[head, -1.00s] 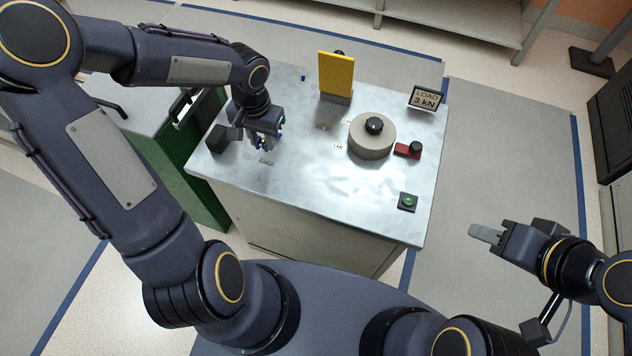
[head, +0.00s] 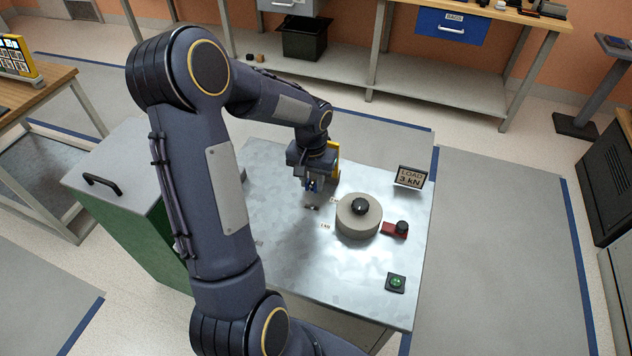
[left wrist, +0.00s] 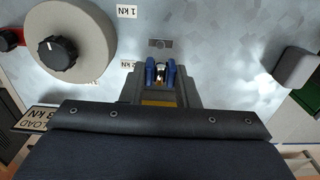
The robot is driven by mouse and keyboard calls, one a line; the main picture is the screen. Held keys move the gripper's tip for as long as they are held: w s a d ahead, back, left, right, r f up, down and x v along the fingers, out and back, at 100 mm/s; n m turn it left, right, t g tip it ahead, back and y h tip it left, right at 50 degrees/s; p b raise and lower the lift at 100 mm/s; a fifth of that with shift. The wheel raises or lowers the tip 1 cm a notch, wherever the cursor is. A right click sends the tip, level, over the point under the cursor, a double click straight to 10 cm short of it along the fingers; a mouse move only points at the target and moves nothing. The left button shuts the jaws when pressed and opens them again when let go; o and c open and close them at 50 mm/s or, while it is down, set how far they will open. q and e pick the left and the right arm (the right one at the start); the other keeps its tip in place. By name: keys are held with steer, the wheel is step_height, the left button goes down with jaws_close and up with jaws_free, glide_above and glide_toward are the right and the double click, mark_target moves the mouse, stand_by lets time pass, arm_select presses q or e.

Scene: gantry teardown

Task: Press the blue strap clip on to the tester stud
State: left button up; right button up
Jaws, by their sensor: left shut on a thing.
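My left gripper (head: 313,188) hangs over the metal tester top (head: 290,260), left of the round grey dial. In the left wrist view, its blue-sided fingers (left wrist: 161,72) are shut on a small pale metallic piece (left wrist: 160,70), which I take for the strap clip; the fingers hide most of it. A small grey plate with a dark centre, apparently the tester stud (left wrist: 160,44), lies just beyond the fingertips. It also shows in the head view (head: 311,207), slightly in front of the gripper. The clip looks apart from it. My right gripper is out of view.
The round grey dial with black knob (head: 359,212) stands close right of the gripper. A red switch (head: 396,229), green button (head: 396,282) and LOAD 3 kN sign (head: 411,177) are farther right. A grey block (left wrist: 297,65) is at the side.

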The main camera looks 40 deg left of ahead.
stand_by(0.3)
arm_select(q)
steer(key=b, duration=0.5)
glide_above(312, 207)
steer(key=shift+f, duration=2.85)
steer(key=shift+f+b, duration=0.75)
steer(key=shift+f, duration=0.25)
steer(key=shift+f, duration=0.3)
steer(key=o, duration=1.1)
steer(key=shift+r, duration=0.1)
steer(key=shift+o, duration=0.2)
steer(key=shift+r, duration=0.15)
